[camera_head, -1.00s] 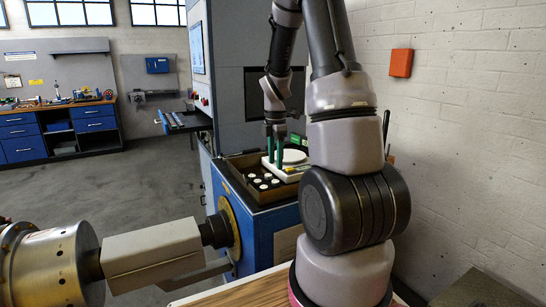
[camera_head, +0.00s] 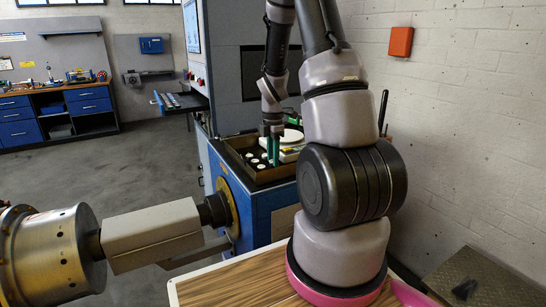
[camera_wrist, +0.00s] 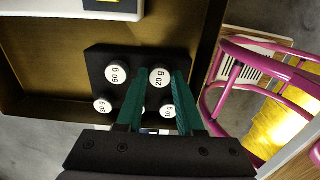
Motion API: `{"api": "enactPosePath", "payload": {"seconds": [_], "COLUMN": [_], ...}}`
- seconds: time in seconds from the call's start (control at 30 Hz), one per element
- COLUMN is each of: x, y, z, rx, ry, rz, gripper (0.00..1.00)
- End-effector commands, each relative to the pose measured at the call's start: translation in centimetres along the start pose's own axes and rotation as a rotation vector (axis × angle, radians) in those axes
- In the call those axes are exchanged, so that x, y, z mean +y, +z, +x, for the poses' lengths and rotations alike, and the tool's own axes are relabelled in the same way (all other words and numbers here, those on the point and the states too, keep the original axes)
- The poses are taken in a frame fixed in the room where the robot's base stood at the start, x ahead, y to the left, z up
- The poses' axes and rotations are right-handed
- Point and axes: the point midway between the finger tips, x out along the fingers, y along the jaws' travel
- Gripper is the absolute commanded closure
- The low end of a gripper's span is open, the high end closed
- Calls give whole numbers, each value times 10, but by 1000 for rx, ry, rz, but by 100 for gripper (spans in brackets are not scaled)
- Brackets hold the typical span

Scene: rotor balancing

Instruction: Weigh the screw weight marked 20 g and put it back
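The 20 g screw weight (camera_wrist: 160,77) has a white marked top and sits in the black block (camera_wrist: 95,63) in the wrist view. My gripper (camera_wrist: 163,72) is open, with its green fingers apart around the line of the 20 g weight; I cannot tell whether they touch it. A 50 g weight (camera_wrist: 115,74) sits to its left. In the head view, my gripper (camera_head: 273,160) points down over the tray, beside the white scale (camera_head: 292,137).
The brown tray (camera_wrist: 35,103) surrounds the block, and the scale's edge (camera_wrist: 95,14) shows at the top. Pink tubing (camera_wrist: 240,60) lies outside the tray at the right. In the head view, the tray stands on a blue cabinet (camera_head: 262,225) beside a grey machine spindle (camera_head: 150,235).

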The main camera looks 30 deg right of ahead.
Motion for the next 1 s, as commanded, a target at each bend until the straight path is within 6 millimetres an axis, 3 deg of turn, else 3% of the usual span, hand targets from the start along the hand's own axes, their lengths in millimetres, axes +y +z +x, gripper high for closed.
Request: {"api": "enactPosePath", "payload": {"seconds": [0.03, 0.07, 0.1, 0.33, 0.73, 1.0], "x": [0, 0, 0, 0, 1, 0], "y": [0, 0, 0, 0, 0, 0], "z": [0, 0, 0, -4, -47, -50], "rx": [0, 0, 0, 0, 0, 0], "ry": [0, 0, 0, 1, 2, 0], "rz": [0, 0, 0, 1, 0, 0], "gripper": [87, 99, 100, 100, 100, 100]}}
